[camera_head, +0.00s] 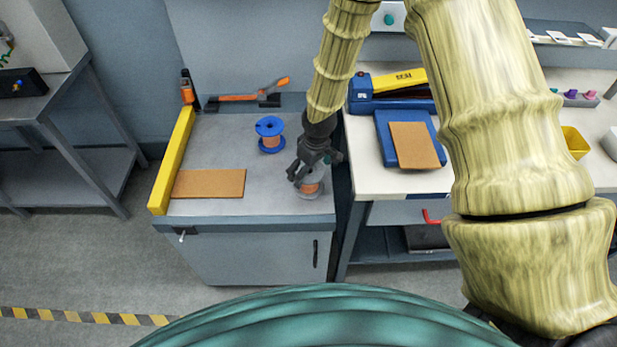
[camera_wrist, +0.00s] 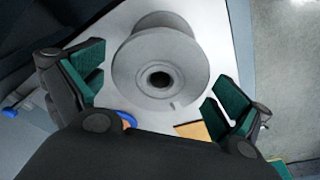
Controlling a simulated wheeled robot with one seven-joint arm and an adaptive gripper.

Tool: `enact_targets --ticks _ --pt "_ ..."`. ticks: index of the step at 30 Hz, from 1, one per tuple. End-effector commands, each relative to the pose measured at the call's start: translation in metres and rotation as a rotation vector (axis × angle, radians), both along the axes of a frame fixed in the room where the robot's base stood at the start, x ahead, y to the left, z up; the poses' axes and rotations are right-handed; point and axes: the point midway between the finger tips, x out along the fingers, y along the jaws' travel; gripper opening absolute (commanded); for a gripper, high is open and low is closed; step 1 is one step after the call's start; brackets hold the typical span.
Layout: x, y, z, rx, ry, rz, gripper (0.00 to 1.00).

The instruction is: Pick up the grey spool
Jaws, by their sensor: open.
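The grey spool (camera_head: 311,188), with copper-coloured winding, stands upright on the grey workbench (camera_head: 215,210) near its right front corner. In the wrist view the spool (camera_wrist: 161,70) shows its round grey flange and dark centre hole from above. My gripper (camera_head: 304,178) is just above the spool and partly covers it in the head view. In the wrist view my gripper (camera_wrist: 158,97) is open, with one green-padded finger on each side of the spool. I see no clear contact between the pads and the spool. The spool's lower part is mostly hidden in the wrist view.
A blue spool (camera_head: 270,134) with copper winding stands behind and left of the grey one. A brown board (camera_head: 209,183) and a yellow bar (camera_head: 172,160) lie at the left. An orange-handled tool (camera_head: 250,98) lies at the back. A second bench (camera_head: 375,180) stands close on the right.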

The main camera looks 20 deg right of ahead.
Motion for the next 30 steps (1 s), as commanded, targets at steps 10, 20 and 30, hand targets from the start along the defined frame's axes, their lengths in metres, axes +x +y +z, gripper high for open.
enact_targets --ticks 10,20,30 --pt "0.0016 0.0008 -0.0091 0.000 -0.001 0.001 1.00" --pt "0.0014 0.0008 -0.0092 0.000 -0.001 0.000 0.56" --pt "0.0020 0.0008 -0.0081 0.001 -0.002 0.000 0.37"
